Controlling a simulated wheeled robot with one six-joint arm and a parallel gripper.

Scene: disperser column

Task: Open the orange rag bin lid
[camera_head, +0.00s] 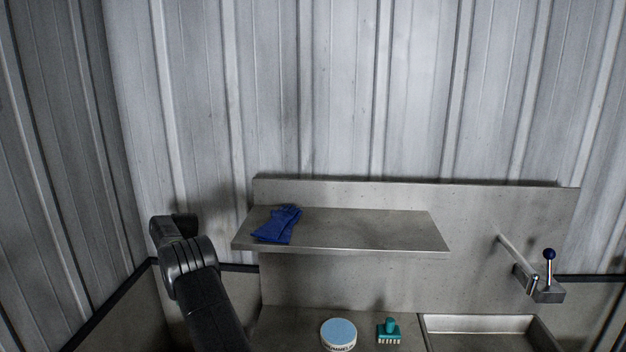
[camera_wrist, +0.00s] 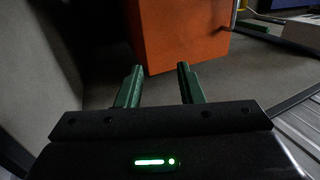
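In the wrist view, an orange box-shaped bin (camera_wrist: 180,35) stands on the grey floor ahead of my gripper. Only its lower part shows, and its lid is out of the frame. My gripper (camera_wrist: 160,78) has two green fingers that are spread apart with nothing between them. The fingertips point towards the bin's lower front edge; I cannot tell how far off they are. In the head view, my dark arm reaches down at the lower left, and neither the bin nor my gripper shows there.
In the head view, a metal shelf (camera_head: 380,232) holds blue gloves (camera_head: 278,225). Below are a round blue-topped tub (camera_head: 339,334), a teal brush (camera_head: 389,331) and a sink basin (camera_head: 485,324). In the wrist view, a grey wall (camera_wrist: 70,30) is close at left.

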